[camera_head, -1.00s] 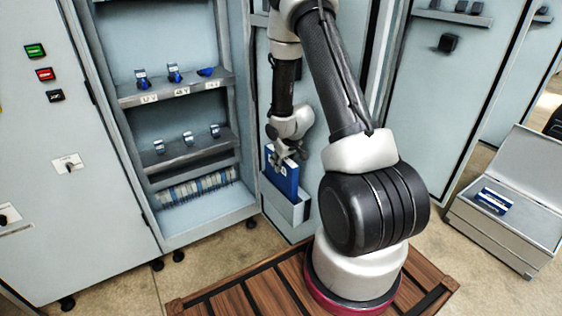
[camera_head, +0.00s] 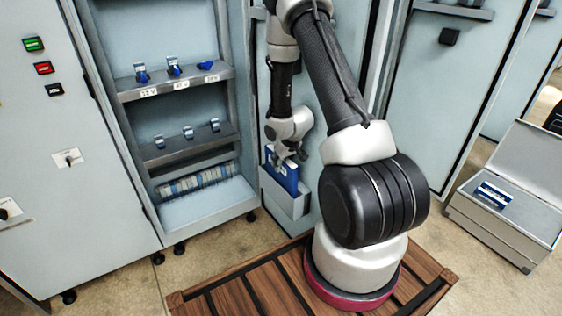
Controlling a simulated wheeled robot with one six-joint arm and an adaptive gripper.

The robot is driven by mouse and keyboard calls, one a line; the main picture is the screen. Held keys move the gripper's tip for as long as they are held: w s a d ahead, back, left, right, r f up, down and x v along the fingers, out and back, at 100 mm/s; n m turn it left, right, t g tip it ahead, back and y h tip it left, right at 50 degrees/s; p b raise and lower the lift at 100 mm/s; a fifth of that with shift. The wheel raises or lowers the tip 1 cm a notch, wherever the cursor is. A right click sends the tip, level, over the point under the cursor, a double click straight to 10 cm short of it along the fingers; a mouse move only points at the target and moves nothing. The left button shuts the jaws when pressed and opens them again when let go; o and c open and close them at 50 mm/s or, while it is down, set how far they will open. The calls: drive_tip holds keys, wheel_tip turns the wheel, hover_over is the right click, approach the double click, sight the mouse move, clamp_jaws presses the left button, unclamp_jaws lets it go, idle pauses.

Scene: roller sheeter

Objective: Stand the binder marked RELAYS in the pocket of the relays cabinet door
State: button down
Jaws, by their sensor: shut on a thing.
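A blue binder (camera_head: 284,175) with a white patch near its top stands upright at the grey door pocket (camera_head: 286,202). Its lower part is hidden behind the pocket's front wall. The lettering on it is too small to read. The pocket is on the inner side of the open cabinet door (camera_head: 312,112). My gripper (camera_head: 288,156) is shut on the top of the binder from above. Its fingertips are small and partly hidden.
The open cabinet (camera_head: 180,100) left of the door has shelves with blue-handled parts. A wooden slatted platform (camera_head: 240,290) lies under my arm. Closed cabinets stand at both sides.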

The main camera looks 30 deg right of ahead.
drive_tip(key=shift+f, duration=0.5)
drive_tip(key=c, duration=1.1)
unclamp_jaws()
drive_tip(key=shift+o, duration=0.2)
drive_tip(key=v, duration=1.2)
drive_tip(key=shift+s, duration=0.1)
